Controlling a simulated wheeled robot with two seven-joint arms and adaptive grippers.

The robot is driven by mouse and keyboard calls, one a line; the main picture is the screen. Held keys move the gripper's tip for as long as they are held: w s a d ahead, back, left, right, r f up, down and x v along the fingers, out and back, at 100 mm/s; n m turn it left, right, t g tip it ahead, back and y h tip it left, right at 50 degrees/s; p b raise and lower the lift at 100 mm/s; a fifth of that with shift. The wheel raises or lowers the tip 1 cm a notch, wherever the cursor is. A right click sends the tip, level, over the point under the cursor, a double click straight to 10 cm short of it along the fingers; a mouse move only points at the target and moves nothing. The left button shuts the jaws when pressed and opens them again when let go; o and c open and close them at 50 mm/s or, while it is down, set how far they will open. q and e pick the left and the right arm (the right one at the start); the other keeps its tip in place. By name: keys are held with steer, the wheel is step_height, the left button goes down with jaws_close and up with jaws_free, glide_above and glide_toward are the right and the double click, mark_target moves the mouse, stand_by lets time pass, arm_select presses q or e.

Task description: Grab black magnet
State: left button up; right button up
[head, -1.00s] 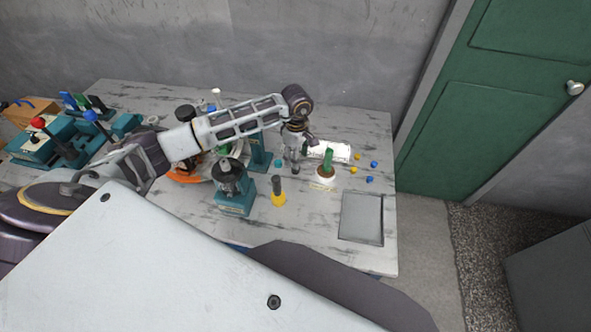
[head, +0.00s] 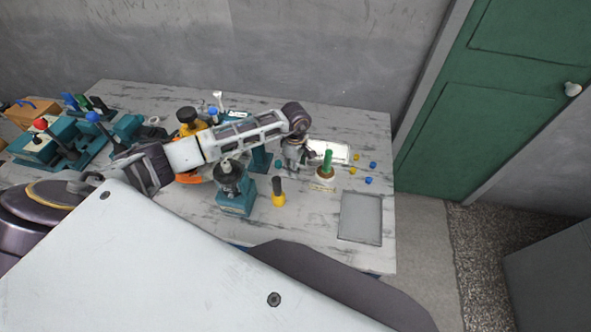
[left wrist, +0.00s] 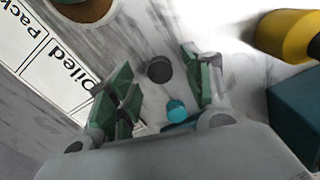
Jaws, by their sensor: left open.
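The black magnet (left wrist: 159,69) is a small dark disc or short cylinder on the marbled table in the left wrist view. It lies between and just beyond the fingertips of my left gripper (left wrist: 160,62), whose green-padded fingers are spread and empty. A small teal cylinder (left wrist: 176,110) lies close to it, nearer the palm. In the head view my left gripper (head: 293,158) points down over the table, and its wrist hides the magnet there. My right gripper does not show.
A yellow and black tool (head: 278,192) stands in front of the gripper. A green-handled piece (head: 326,172) in a round holder stands to its right. A labelled white tray (head: 340,151) lies behind. A teal fixture (head: 236,197) stands to the left. A flat grey plate (head: 360,217) lies front right.

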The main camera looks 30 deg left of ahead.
arm_select(q)
steer(key=shift+f, duration=0.55)
steer(key=c, duration=0.9)
